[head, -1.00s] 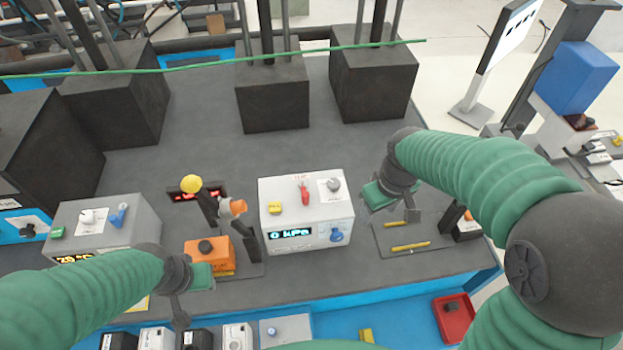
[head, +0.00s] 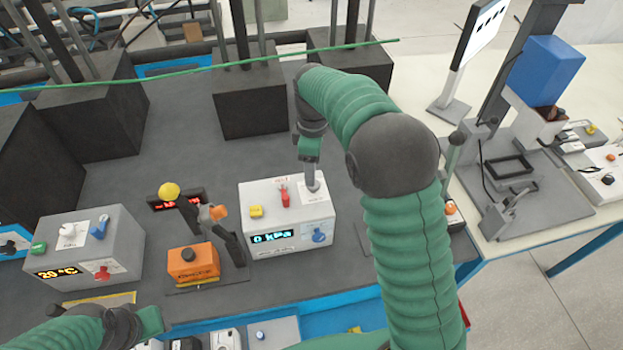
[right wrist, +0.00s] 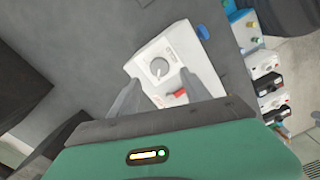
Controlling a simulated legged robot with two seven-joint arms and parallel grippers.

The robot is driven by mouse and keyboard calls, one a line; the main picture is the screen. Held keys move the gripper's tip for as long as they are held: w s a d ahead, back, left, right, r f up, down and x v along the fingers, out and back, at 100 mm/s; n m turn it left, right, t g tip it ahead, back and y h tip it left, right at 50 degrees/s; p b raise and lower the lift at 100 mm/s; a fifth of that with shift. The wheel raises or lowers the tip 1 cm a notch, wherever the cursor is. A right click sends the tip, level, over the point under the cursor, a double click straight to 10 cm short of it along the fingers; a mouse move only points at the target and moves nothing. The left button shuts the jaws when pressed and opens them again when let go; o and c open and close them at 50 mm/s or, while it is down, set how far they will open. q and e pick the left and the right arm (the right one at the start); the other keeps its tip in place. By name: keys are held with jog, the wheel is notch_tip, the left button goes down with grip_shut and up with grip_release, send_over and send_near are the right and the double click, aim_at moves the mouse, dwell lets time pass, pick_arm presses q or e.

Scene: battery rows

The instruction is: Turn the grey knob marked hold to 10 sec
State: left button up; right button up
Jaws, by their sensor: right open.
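The white control box (head: 290,230) stands on the dark bench, with a display reading 0 kPa (head: 272,237). On its top are a yellow button (head: 256,211), a red switch (head: 284,196) and, at the right, the grey knob. In the right wrist view the grey knob (right wrist: 159,67) shows on its white label, between and beyond my fingertips. My right gripper (head: 313,184) points down over the knob and hides it in the head view. It is open (right wrist: 157,85); contact with the knob cannot be told. My left gripper (head: 152,322) is low at the left; its jaws are unclear.
A grey box reading 20 °C (head: 85,245) stands farther left. A blue knob (head: 319,236) is on the white box's front.

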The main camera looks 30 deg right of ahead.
jog(key=f, duration=0.5)
jog(key=shift+d, duration=0.25)
jog(key=shift+f, duration=0.4)
jog(key=shift+a, duration=0.15)
jog(key=shift+a+r, duration=0.1)
jog(key=shift+c, duration=1)
grip_shut()
